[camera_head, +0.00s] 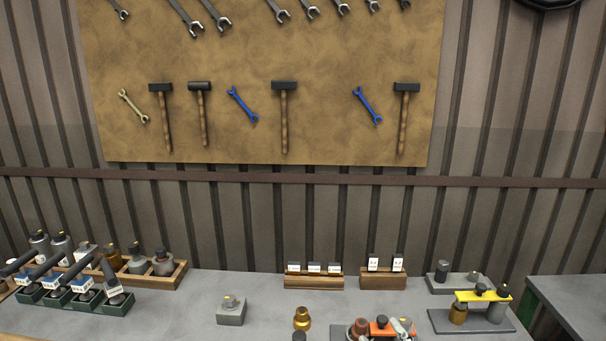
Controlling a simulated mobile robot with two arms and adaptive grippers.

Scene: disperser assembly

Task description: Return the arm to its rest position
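Neither of my arms nor grippers can be made out in the head view. An assembly with an orange bar (382,328) stands at the bottom edge, with a copper-brown part and grey parts beside the bar; its lower part is cut off. A similar assembly with a yellow bar (484,296) stands on a grey plate at the right, with a brass part and a grey part under the bar. A brass part (302,318) stands upright on the table left of the orange-bar assembly.
The grey table (180,318) has bare room at centre left. A wooden tray (160,277) of bottles and green bins (88,302) fill the left. A grey block (231,312), wooden label racks (314,283) and another grey fixture (455,284) stand on it. A tool board (250,60) hangs behind.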

